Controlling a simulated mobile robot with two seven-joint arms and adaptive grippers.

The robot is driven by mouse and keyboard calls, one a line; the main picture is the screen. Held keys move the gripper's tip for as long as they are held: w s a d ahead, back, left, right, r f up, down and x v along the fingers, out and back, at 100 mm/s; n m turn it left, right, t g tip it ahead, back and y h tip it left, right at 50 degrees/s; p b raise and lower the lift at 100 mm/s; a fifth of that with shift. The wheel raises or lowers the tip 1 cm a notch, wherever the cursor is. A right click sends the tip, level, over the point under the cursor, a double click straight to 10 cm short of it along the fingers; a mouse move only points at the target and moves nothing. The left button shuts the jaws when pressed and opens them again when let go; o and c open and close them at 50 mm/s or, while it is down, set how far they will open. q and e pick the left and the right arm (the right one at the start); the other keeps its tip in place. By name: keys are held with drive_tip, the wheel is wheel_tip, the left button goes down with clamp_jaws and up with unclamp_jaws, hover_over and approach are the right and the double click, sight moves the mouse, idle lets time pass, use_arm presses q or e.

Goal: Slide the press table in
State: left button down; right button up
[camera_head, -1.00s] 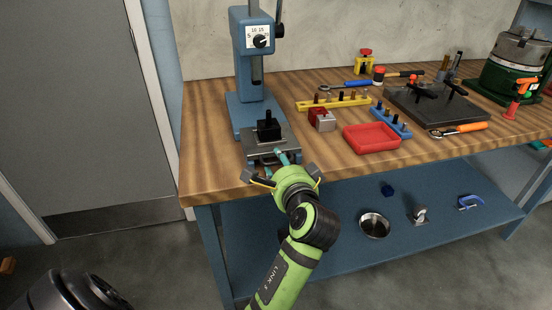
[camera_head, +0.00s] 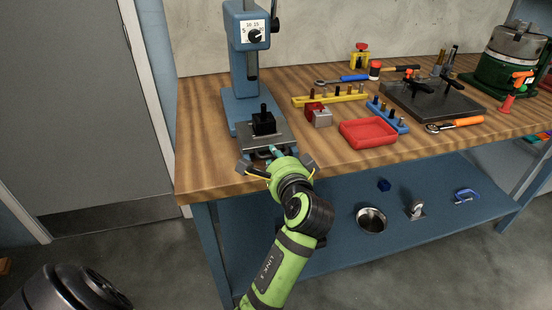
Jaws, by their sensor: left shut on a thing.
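The blue press (camera_head: 247,60) stands at the left end of the wooden bench, with a dial on its head. Its press table (camera_head: 281,135) is a grey plate low at the front of the press base, carrying a black block with an upright post (camera_head: 263,122). My left gripper (camera_head: 275,156), on a green arm, is at the front edge of the press table. It is shut on the table's front part, probably a handle, which the gripper mostly hides. The table sticks out forward of the press column. My right gripper is not in view.
A red tray (camera_head: 368,144), a small red-and-grey vise (camera_head: 319,116) and a yellow rack (camera_head: 330,99) lie to the right of the press. A black plate (camera_head: 432,103) and a green machine (camera_head: 508,60) stand farther right. Bare wood lies left of the press.

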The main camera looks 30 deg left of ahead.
sight(266, 134)
use_arm(q)
drive_tip(key=x, duration=0.2)
drive_tip(key=r+p+x, duration=0.1)
drive_tip(key=x, duration=0.2)
drive_tip(key=p+x, duration=0.1)
drive_tip(key=x, duration=0.2)
drive_tip(key=shift+w+a+r, duration=0.1)
drive_tip(key=shift+r, duration=0.35)
drive_tip(key=shift+w+a+f, duration=0.1)
drive_tip(key=shift+w+a, duration=0.05)
drive_tip(key=shift+a, duration=0.05)
drive_tip(key=c, duration=1.2)
unclamp_jaws()
drive_tip(key=v, duration=1.2)
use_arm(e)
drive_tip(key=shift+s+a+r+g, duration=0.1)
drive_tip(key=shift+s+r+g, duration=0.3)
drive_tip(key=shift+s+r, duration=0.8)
